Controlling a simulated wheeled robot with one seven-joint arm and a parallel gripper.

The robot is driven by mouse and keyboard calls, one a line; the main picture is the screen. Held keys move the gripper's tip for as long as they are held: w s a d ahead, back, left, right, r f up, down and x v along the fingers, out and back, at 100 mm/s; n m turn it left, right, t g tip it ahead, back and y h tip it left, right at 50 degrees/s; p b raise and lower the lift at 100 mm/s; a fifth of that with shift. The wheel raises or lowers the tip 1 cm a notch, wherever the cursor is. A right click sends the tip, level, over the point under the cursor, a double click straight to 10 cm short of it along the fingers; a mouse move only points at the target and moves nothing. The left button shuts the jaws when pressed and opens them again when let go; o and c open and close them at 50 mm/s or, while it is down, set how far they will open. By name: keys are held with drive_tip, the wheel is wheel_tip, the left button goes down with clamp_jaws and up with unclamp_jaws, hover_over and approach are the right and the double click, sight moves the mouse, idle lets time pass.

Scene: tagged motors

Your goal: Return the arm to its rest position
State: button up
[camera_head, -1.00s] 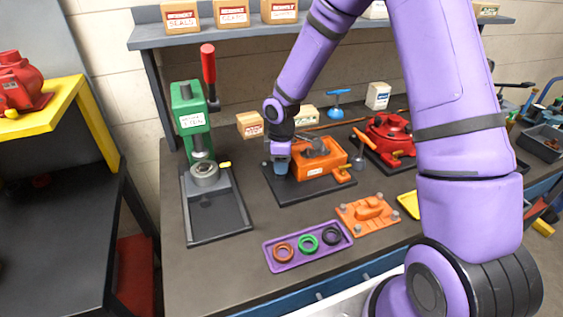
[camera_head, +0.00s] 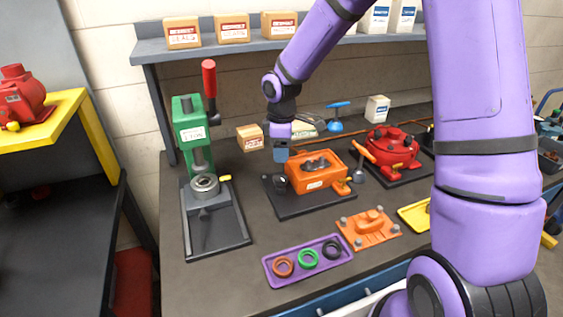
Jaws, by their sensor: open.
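My purple arm rises from the lower right and bends over the bench at the top of the head view. My gripper (camera_head: 281,154) points down above the left end of the black base plate under the orange motor housing (camera_head: 318,172). It is small in this view, and I see nothing held in it. It looks apart from the orange housing, to its left and above.
A green press (camera_head: 193,130) with a red lever stands to the left. A purple tray (camera_head: 307,260) with three rings lies in front, beside an orange cover plate (camera_head: 368,228). A red motor (camera_head: 391,147) stands at the right. Boxes line the shelf (camera_head: 240,48) above.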

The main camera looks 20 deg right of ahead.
drive_tip(key=shift+r, duration=0.75)
drive_tip(key=s+d+r+m+t+h, duration=0.1)
drive_tip(key=s+d+r+m, duration=0.15)
drive_tip(key=s+r, duration=0.45)
drive_tip(key=s+d+r+m+t, duration=0.1)
drive_tip(key=s+r+m, duration=0.35)
drive_tip(key=r, duration=0.45)
drive_tip(key=s+d+r+m+t, duration=0.1)
drive_tip(key=s+r+m, duration=0.2)
drive_tip(key=s, duration=0.6)
drive_tip(key=s+d+r+m+t+y, duration=0.1)
drive_tip(key=s+r+m+t, duration=0.1)
drive_tip(key=s, duration=0.7)
drive_tip(key=shift+s+d+r+m, duration=0.2)
drive_tip(key=shift+d+r+m, duration=0.2)
drive_tip(key=shift+r+m, duration=0.25)
